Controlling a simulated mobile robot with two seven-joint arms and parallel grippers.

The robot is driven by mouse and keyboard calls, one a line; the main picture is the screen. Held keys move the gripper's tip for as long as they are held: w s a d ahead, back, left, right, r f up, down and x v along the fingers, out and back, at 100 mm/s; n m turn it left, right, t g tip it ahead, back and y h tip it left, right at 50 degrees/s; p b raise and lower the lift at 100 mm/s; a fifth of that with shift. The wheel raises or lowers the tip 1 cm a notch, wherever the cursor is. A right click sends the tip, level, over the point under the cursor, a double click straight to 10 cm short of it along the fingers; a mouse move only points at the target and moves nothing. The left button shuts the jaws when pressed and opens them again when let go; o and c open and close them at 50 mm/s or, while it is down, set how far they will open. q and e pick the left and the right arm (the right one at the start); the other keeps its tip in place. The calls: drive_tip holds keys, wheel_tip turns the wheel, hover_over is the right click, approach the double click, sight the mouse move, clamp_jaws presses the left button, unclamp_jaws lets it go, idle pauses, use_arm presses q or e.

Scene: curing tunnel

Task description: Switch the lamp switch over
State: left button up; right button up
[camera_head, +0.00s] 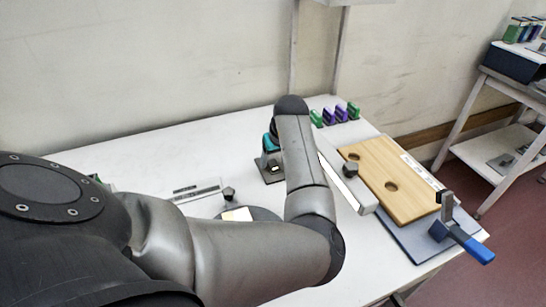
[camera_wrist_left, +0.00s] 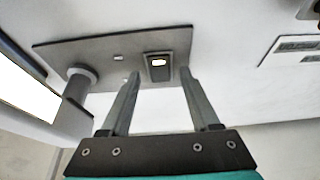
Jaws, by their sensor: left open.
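In the left wrist view, a dark grey plate (camera_wrist_left: 95,52) carries a small dark switch (camera_wrist_left: 158,70) with a pale patch on its face, which I take to be the lamp switch. A round post (camera_wrist_left: 80,76) stands on the same plate at the left. My left gripper (camera_wrist_left: 161,76) is open and empty. Its two fingers point towards the plate, with the switch showing between their tips; I cannot tell whether they touch it. In the head view the gripper's teal body (camera_head: 267,143) shows beside my forearm, which hides part of the table. My right gripper is not in view.
On the white table (camera_head: 130,155), a wooden board (camera_head: 385,170) with round holes lies at the right, with a blue-handled tool (camera_head: 468,243) at its front corner. Green and purple blocks (camera_head: 328,116) stand at the back. A shelf (camera_head: 505,140) stands further right.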

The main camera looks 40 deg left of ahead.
use_arm(q)
drive_tip(key=shift+a+f, duration=0.1)
drive_tip(key=shift+f, duration=0.2)
drive_tip(key=shift+c, duration=0.3)
clamp_jaws()
